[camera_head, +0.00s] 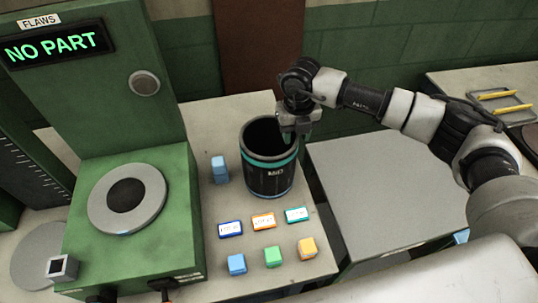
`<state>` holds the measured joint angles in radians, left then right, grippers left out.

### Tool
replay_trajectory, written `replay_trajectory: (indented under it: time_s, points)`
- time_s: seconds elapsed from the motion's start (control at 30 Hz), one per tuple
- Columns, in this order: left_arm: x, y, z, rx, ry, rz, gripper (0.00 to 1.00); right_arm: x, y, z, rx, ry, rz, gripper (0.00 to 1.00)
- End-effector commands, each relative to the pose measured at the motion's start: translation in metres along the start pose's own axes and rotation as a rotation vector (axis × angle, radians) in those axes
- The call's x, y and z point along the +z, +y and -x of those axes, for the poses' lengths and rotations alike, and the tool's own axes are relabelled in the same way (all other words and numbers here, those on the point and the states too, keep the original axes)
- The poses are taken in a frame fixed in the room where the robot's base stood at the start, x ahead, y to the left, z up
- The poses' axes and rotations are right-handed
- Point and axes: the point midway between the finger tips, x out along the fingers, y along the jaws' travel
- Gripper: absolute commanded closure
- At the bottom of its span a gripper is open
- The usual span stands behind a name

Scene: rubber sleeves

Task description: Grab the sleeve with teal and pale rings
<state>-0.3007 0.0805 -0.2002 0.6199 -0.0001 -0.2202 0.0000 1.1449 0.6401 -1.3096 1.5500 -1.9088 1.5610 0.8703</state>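A black, hollow cylinder (269,181) stands upright on the pale bench, with a teal band round its upper part and "MID" in pale letters below. My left gripper is not in view.
A green machine (125,90) with a "NO PART" display and round grey plate (127,198) stands left. A blue block (220,169) is beside the cylinder. In front are small labels (263,222) and blue, green and orange blocks (273,257). A grey surface (385,195) lies right.

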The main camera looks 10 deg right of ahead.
Motion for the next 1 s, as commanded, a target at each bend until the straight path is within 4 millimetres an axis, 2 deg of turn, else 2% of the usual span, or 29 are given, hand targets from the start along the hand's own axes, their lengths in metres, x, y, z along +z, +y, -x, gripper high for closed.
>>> replay_trajectory:
  time_s: [0.1,0.37,1.0]
  points:
    - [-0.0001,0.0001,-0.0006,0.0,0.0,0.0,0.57,0.0,0.0002,-0.0001,0.0,0.0,0.0,0.62]
    - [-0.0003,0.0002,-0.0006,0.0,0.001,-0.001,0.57,0.0,0.0003,0.0003,0.001,0.0,0.0,1.0]
    - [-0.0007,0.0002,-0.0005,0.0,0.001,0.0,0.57,0.0002,0.0002,0.0009,0.001,0.0,0.0,1.0]
